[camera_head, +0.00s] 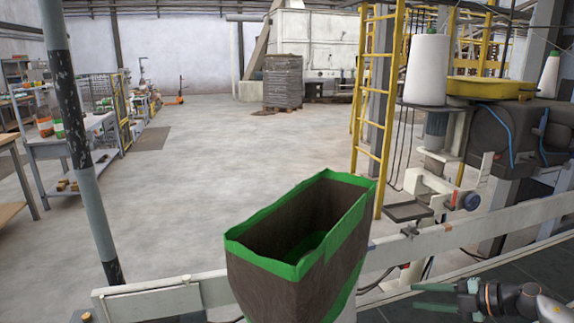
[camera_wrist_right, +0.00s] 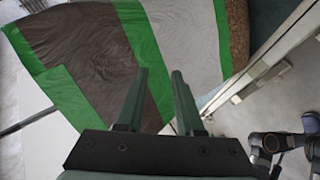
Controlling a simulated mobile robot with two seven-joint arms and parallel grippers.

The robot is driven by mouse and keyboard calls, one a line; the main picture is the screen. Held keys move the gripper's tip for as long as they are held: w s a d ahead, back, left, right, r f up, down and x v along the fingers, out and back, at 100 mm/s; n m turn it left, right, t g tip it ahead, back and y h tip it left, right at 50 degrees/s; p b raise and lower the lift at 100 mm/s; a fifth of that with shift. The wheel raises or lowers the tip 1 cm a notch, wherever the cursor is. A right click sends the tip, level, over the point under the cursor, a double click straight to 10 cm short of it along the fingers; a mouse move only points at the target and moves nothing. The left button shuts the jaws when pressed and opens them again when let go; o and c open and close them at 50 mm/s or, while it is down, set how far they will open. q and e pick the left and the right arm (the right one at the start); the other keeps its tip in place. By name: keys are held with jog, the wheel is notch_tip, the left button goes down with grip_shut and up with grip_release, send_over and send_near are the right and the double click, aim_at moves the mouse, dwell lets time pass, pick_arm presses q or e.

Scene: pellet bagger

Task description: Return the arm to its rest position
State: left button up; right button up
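My right gripper (camera_head: 414,296) is at the lower right of the head view, fingers pointing left. Its fingers are apart with nothing between them. The wrist view also shows the open gripper (camera_wrist_right: 160,72), with the bag beyond the fingertips. In the head view the gripper is to the right of the bag, with a gap between them in the picture. The bag (camera_head: 262,292) is brown with green bands, upright, its mouth open. In the wrist view the bag (camera_wrist_right: 85,60) shows brown, green and grey panels. My left gripper does not show in the head view.
A pale rail (camera_head: 430,243) runs beside the bag. A sewing machine with a white thread cone (camera_head: 427,70) stands at the right, near a yellow ladder (camera_head: 375,110). A grey striped post (camera_head: 80,140) rises at the left. The floor beyond is mostly clear.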

jog(key=s+f+m+h, duration=0.4)
jog(key=s+f+m, duration=0.2)
jog(key=s+f, duration=0.7)
jog(key=s+f+m+h, duration=0.5)
jog(key=s+f+m, duration=0.25)
jog(key=s, duration=0.85)
jog(key=a+f+m+y, duration=0.2)
jog(key=a+m, duration=0.5)
jog(key=a, duration=1.1)
notch_tip(320, 180, up, 8)
jog(key=s+d+t+p, duration=0.1)
jog(key=p, duration=0.7)
jog(key=shift+m+p, duration=0.35)
jog(key=shift+m, duration=0.1)
jog(key=shift+d+f, duration=0.1)
jog(key=shift+f, duration=0.05)
